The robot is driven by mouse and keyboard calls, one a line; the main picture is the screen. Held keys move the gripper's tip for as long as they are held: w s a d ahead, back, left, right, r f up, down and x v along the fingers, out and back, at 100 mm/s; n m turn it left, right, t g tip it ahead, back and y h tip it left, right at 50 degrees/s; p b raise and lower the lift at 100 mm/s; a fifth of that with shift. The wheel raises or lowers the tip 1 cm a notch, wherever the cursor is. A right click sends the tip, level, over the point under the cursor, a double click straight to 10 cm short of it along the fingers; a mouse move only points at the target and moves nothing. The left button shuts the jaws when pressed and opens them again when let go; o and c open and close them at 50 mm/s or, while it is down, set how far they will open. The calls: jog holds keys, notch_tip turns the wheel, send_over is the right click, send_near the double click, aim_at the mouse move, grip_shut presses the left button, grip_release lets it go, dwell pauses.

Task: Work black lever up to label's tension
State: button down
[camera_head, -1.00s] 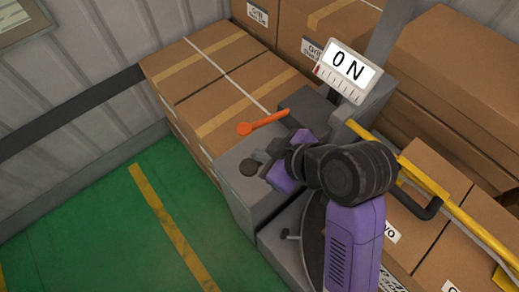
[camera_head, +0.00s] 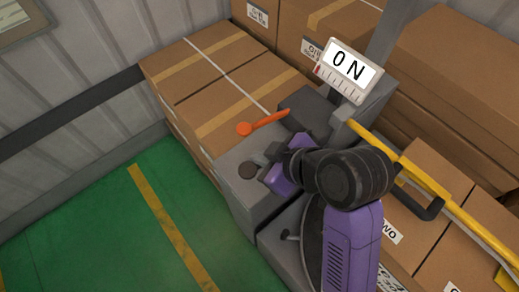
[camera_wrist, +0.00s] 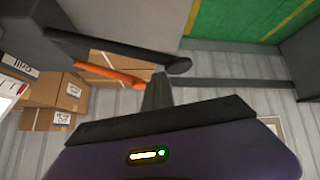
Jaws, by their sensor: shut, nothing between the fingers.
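The black lever shows its round dark end (camera_head: 248,170) over the grey housing in the head view; its shaft is mostly hidden by my gripper. In the wrist view the black lever (camera_wrist: 115,50) runs from the upper left to a round end near the centre. My gripper (camera_wrist: 158,90) is shut and empty, its tips close to that end; I cannot tell whether they touch. In the head view my gripper (camera_head: 270,160) is beside the lever, partly hidden by my arm.
An orange lever (camera_head: 262,122) lies behind the black one, and also shows in the wrist view (camera_wrist: 108,72). A grey housing (camera_head: 238,195) holds both. Cardboard boxes (camera_head: 200,75) stand behind, and a yellow bar (camera_head: 460,220) runs at right. Green floor (camera_head: 90,235) is open at left.

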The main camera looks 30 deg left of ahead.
aim_at(253, 168)
jog(key=shift+s+a+f+b, duration=0.2)
jog(key=shift+s+f+b, duration=0.1)
jog(key=shift+s+f, duration=0.25)
jog(key=shift+s+a+f+b, duration=0.15)
jog(key=shift+s+f+b, duration=0.15)
jog(key=shift+f, duration=0.4)
dwell(1.5)
jog(key=shift+r, duration=0.2)
jog(key=shift+w+d+r+p, duration=0.1)
jog(key=shift+w+r+p, duration=0.2)
jog(key=shift+r+p, duration=0.4)
jog(key=shift+w+d+r+p, duration=0.1)
jog(key=shift+w+r+p, duration=0.15)
jog(key=shift+r+p, duration=0.4)
jog(key=shift+w+d+r+p, duration=0.2)
jog(key=shift+w+r+p, duration=0.25)
jog(key=shift+r+p, duration=0.25)
jog(key=shift+w+d+r+p, duration=0.15)
jog(key=shift+w+r+p, duration=0.25)
jog(key=shift+r+p, duration=0.3)
jog(key=shift+w+d+r+p, duration=0.15)
jog(key=shift+r+p, duration=0.1)
jog(key=shift+r, duration=0.15)
jog(key=shift+w+a+r+p, duration=0.1)
jog(key=shift+w+r+p, duration=0.1)
jog(key=shift+r, duration=0.15)
